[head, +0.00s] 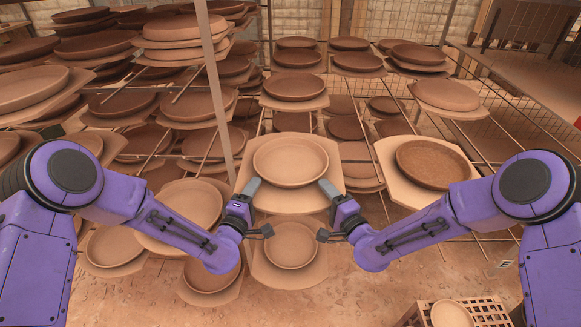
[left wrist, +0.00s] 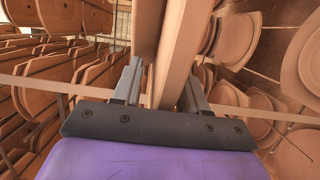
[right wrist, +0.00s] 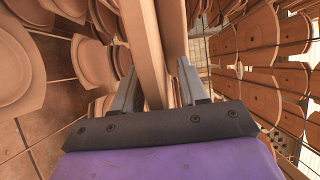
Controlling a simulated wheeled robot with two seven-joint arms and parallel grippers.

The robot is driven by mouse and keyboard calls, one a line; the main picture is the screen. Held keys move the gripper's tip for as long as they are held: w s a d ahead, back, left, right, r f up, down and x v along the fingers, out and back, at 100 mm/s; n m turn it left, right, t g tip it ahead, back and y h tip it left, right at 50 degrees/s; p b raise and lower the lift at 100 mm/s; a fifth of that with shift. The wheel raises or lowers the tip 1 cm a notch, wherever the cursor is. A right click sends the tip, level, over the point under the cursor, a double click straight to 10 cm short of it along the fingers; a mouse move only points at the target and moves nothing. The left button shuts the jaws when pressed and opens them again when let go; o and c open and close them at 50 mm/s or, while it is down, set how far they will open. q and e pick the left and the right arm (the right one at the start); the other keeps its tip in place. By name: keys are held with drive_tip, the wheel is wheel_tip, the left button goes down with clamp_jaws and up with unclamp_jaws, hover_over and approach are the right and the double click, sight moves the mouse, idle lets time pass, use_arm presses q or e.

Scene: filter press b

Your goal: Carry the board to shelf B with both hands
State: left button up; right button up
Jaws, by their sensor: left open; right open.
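A pale board (head: 290,202) with a round clay dish (head: 290,161) on it is in the middle of the head view. My left gripper (head: 262,208) is at its left edge and my right gripper (head: 323,210) at its right edge. Both are open, with one finger above and one below the board. In the left wrist view, the board's edge (left wrist: 178,55) runs between the fingers; in the right wrist view its edge (right wrist: 143,55) does too. Whether any finger touches the board is unclear. I cannot tell which rack level is shelf B.
Racks of boards with dishes fill the left and the back, with a metal post (head: 213,85) in front. A board with a darker dish (head: 430,164) is close on the right. Another dish (head: 290,245) lies below. A slatted crate (head: 485,310) stands at lower right.

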use_arm(q)
clamp_jaws()
use_arm(e)
clamp_jaws()
idle(1.0)
